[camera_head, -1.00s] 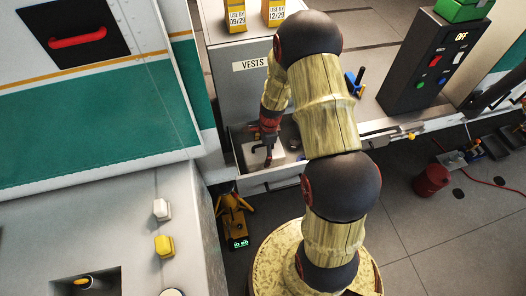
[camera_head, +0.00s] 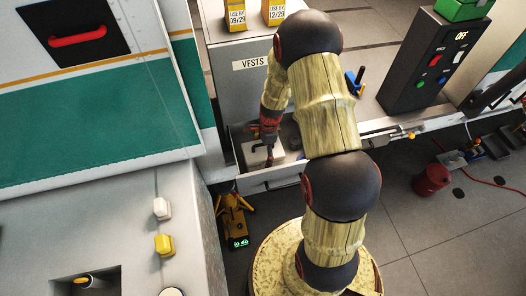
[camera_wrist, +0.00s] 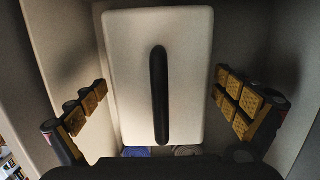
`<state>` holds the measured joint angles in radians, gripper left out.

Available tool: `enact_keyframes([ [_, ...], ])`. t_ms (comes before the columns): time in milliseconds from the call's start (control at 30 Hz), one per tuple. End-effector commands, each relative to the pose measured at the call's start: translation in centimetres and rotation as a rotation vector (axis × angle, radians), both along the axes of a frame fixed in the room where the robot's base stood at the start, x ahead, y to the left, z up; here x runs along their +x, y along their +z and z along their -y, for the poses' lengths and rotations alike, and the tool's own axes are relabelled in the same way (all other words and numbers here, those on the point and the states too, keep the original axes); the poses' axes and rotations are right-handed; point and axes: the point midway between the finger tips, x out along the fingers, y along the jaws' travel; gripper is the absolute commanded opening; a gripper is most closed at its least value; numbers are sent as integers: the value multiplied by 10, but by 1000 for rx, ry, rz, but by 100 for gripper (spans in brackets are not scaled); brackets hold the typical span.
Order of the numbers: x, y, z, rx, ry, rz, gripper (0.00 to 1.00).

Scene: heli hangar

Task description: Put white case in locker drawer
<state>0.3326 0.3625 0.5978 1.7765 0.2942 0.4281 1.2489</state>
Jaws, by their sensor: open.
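The white case (camera_wrist: 130,75), with a long black handle (camera_wrist: 159,95), lies inside the open locker drawer. In the head view the case (camera_head: 256,155) shows as a pale block low in the drawer (camera_head: 268,180), under the "VESTS" label. My gripper (camera_head: 269,150) reaches down into the drawer over the case. In the wrist view my gripper (camera_wrist: 160,115) is open, its padded fingers apart on the left and right of the case. The fingers do not touch the handle. The far end of the drawer is partly hidden behind my arm.
Drawer walls (camera_wrist: 55,60) stand close around the fingers. Small round items (camera_wrist: 187,151) lie by the near end of the case. A yellow device (camera_head: 233,215) stands on the floor below the drawer. A black control box (camera_head: 425,65) stands right, and a red canister (camera_head: 432,180) on the floor.

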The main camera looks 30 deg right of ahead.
Motion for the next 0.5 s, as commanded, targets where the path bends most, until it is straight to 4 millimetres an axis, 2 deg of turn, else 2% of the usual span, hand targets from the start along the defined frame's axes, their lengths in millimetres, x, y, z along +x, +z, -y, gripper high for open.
enact_keyframes([
  [167, 1, 18, 2, -1, 0, 4, 100],
  [500, -1, 85, 11, -2, -1, 4, 100],
])
